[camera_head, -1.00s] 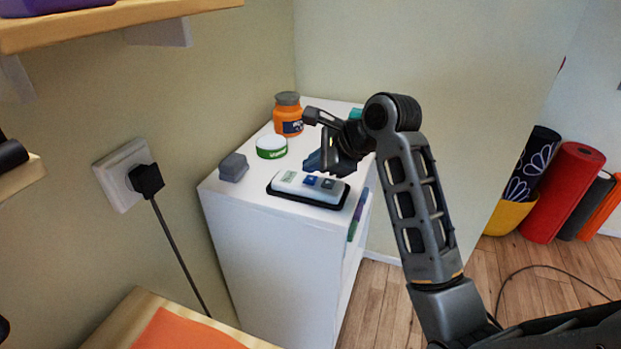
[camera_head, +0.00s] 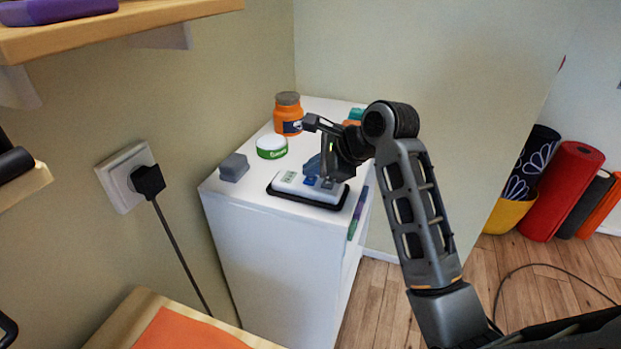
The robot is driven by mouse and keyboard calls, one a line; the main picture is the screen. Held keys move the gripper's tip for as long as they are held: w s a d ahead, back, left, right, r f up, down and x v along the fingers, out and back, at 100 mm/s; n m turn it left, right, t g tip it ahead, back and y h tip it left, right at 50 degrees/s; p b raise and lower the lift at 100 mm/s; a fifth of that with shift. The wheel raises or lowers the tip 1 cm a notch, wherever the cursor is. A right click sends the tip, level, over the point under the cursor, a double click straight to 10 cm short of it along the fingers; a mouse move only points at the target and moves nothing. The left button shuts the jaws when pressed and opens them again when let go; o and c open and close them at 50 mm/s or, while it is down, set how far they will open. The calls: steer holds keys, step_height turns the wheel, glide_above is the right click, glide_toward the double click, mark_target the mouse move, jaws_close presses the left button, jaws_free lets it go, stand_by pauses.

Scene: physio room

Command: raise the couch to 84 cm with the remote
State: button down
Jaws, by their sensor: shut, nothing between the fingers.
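The remote (camera_head: 290,182) is a pale handset with a small greenish display and blue and dark buttons. It lies in a black tray (camera_head: 318,205) on top of the white cabinet (camera_head: 275,240). My gripper (camera_head: 316,172) is shut and empty, pointing down with its tips at or just above the remote's buttons. I cannot tell whether the tips touch a button, and the display's digits are too small to read. The gripper hides part of the remote's far side. The couch cannot be made out for certain.
An orange jar (camera_head: 288,114), a green and white tub (camera_head: 271,146) and a grey block (camera_head: 234,167) stand on the cabinet, left of and behind the remote. A wall socket with a black plug (camera_head: 148,181) is at left. Rolled mats (camera_head: 562,190) stand at far right.

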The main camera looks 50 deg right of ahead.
steer(key=shift+f, duration=0.4)
stand_by(0.3)
steer(key=shift+r+p, duration=0.1)
steer(key=shift+p, duration=0.2)
stand_by(5.6)
steer(key=shift+r+p, duration=0.75)
steer(key=shift+p, duration=0.5)
steer(key=shift+r, duration=0.1)
